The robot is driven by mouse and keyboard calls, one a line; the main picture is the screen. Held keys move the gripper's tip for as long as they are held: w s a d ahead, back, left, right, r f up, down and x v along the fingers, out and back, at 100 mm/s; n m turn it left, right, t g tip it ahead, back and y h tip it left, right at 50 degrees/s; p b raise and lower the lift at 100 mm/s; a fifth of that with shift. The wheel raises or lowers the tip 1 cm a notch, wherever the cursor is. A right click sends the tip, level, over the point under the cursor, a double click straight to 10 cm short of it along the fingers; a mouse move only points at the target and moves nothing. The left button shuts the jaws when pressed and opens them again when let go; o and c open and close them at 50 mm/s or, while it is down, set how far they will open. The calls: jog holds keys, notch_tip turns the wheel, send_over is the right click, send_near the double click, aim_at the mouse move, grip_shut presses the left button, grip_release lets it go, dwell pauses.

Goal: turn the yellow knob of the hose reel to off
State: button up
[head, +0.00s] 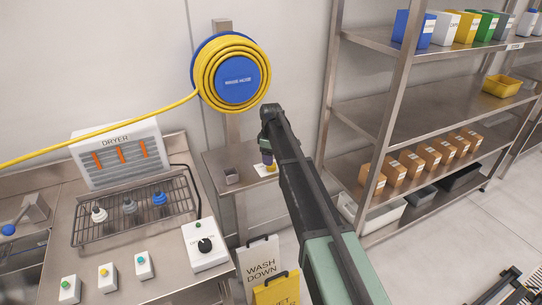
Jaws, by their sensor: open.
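The hose reel (238,80) hangs on a steel post at the back wall, a blue disc wound with yellow hose. I cannot make out a separate yellow knob on the reel. My arm reaches up from the lower right and bends down at its end, below and right of the reel. My gripper (268,158) is open, small in the view and apart from the reel. A small yellow item (270,167) shows right at its tip, over a white plate on the small steel table; I cannot tell what it is or whether they touch.
The yellow hose (100,133) runs left above the dryer (118,155). A wire rack (130,208), a white box with a black dial (205,246) and small button boxes stand on the left bench. Wash-down signs (262,262) stand below. Shelves (400,125) with boxes are right.

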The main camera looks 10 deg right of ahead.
notch_tip(320, 180, up, 7)
jog(key=p, duration=0.5)
jog(key=shift+f, duration=0.15)
jog(key=s+m, duration=1.2)
jog(key=s, duration=2.4)
jog(key=shift+s, duration=0.4)
